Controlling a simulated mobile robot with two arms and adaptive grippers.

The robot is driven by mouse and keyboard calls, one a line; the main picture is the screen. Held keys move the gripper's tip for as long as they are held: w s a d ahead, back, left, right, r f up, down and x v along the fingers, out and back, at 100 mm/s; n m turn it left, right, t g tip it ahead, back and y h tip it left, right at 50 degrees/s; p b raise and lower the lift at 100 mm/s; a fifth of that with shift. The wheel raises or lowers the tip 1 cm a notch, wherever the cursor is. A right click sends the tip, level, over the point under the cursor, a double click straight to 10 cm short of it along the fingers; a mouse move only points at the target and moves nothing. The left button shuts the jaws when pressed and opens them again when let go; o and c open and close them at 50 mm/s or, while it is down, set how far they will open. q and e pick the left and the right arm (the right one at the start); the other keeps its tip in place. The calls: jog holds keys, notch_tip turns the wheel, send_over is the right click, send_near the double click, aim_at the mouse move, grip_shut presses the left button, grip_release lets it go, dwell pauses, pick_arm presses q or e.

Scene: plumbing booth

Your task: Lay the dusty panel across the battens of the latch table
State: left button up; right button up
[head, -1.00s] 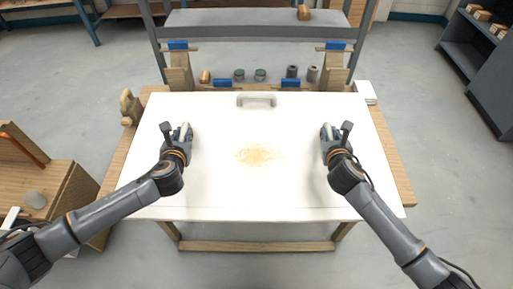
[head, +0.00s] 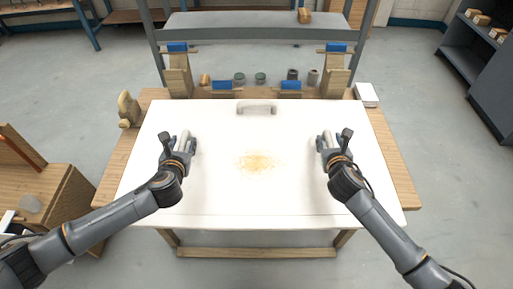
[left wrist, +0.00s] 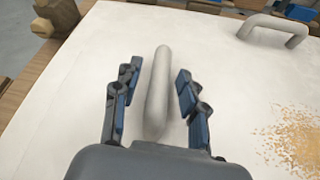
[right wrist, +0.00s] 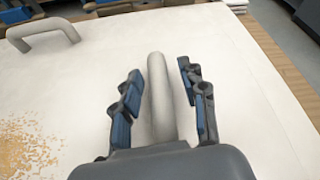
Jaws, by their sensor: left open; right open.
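The white panel (head: 260,200) lies flat over the wooden table (head: 395,165), with a patch of tan dust (head: 257,161) near its middle. My left gripper (head: 185,142) is open at the panel's left handle (left wrist: 157,90), with a finger on each side and gaps showing. My right gripper (head: 325,142) is open around the right handle (right wrist: 161,95) in the same way. A third handle (head: 256,105) stands free at the panel's far edge. The battens are not visible; whether the panel rests on them cannot be told.
Wooden blocks with blue pads (head: 177,75) (head: 336,75) stand at the table's back corners. Small jars (head: 260,78) and blue clamps (head: 222,86) line the back edge. A wooden piece (head: 129,109) sits at the left edge, a white stack (head: 366,94) at the right.

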pick_arm(q)
jog(key=v, duration=1)
jog(key=shift+s+r, duration=0.1)
jog(key=shift+s, duration=0.1)
pick_arm(e)
jog(key=shift+s, duration=0.1)
pick_arm(q)
jog(key=shift+s+r, duration=0.1)
pick_arm(e)
jog(key=shift+s+r, duration=0.1)
jog(key=v, duration=1.1)
jog(key=shift+s+r, duration=0.15)
jog(key=shift+s, duration=0.2)
pick_arm(q)
jog(key=shift+s, duration=0.15)
pick_arm(e)
jog(key=shift+a, duration=0.1)
